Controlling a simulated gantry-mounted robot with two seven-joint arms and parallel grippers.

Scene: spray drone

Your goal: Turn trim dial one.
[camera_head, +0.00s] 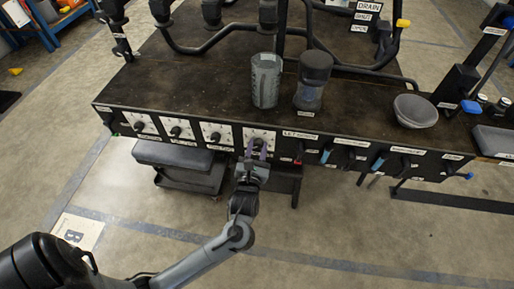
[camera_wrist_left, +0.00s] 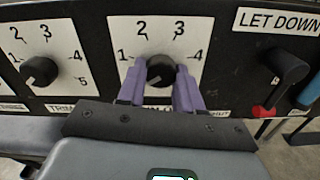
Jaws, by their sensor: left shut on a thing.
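A black dial (camera_wrist_left: 160,71) on a white plate numbered 1 to 4 sits on the bench's front panel. In the head view it is at the rightmost of the row of dial plates (camera_head: 259,139). My left gripper (camera_head: 257,148) has its purple fingers on either side of this dial and is shut on it; the fingers also show in the wrist view (camera_wrist_left: 160,85). The label below this dial is mostly covered by my gripper, and its pointer is hard to make out. A neighbouring dial (camera_wrist_left: 39,71) is to the left. My right gripper is out of view.
A LET DOWN lever (camera_wrist_left: 288,68) sits close right of the dial. A jug (camera_head: 265,80), a dark cup (camera_head: 312,80) and a grey bowl (camera_head: 415,111) stand on the bench. A low cart (camera_head: 178,158) is below the panel.

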